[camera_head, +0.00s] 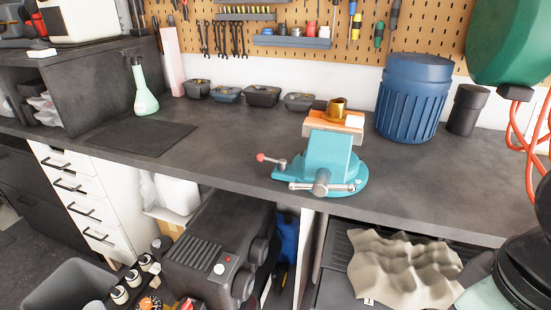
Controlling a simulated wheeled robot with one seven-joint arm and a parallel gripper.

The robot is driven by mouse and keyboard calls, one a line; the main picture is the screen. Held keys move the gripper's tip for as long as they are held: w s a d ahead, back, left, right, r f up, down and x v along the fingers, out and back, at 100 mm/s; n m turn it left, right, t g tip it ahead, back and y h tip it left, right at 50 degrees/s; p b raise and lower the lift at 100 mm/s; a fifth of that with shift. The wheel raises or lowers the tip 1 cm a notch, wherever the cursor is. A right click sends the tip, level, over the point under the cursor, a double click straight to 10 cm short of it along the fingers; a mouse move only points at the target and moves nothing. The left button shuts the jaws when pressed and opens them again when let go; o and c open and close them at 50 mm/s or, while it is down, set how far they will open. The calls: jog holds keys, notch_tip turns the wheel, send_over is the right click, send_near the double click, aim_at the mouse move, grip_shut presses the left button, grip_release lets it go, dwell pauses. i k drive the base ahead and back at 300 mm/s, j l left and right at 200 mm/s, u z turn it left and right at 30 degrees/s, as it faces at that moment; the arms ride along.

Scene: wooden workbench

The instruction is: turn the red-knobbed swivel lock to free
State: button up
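A teal bench vise (329,155) stands at the front edge of the workbench, with orange jaw pads and a brass-coloured part (337,105) at the top of its jaws. The swivel lock (282,163) is a short metal lever at the left of the vise base. Its red knob (261,158) points left, close to the bench edge. A metal bar handle (322,186) crosses the front of the vise. My gripper's fingers do not show; dark and green parts at the right edge seem to be my arm, well right of the vise.
A blue ribbed bin (413,97) and a dark cylinder (467,109) stand right of the vise. Small dark trays (263,96), a pale green bottle (144,91) and a black mat (141,137) lie to the left. The bench (232,143) left of the knob is clear.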

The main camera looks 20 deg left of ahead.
aim_at(282, 163)
jog(key=u, duration=0.9)
jog(key=i+j+u, duration=0.1)
jog(key=u, duration=0.3)
jog(key=i+j+u, duration=0.1)
jog(key=j+u, duration=0.15)
jog(key=u, duration=0.15)
jog(key=i+j+u, duration=0.15)
jog(key=u, duration=0.25)
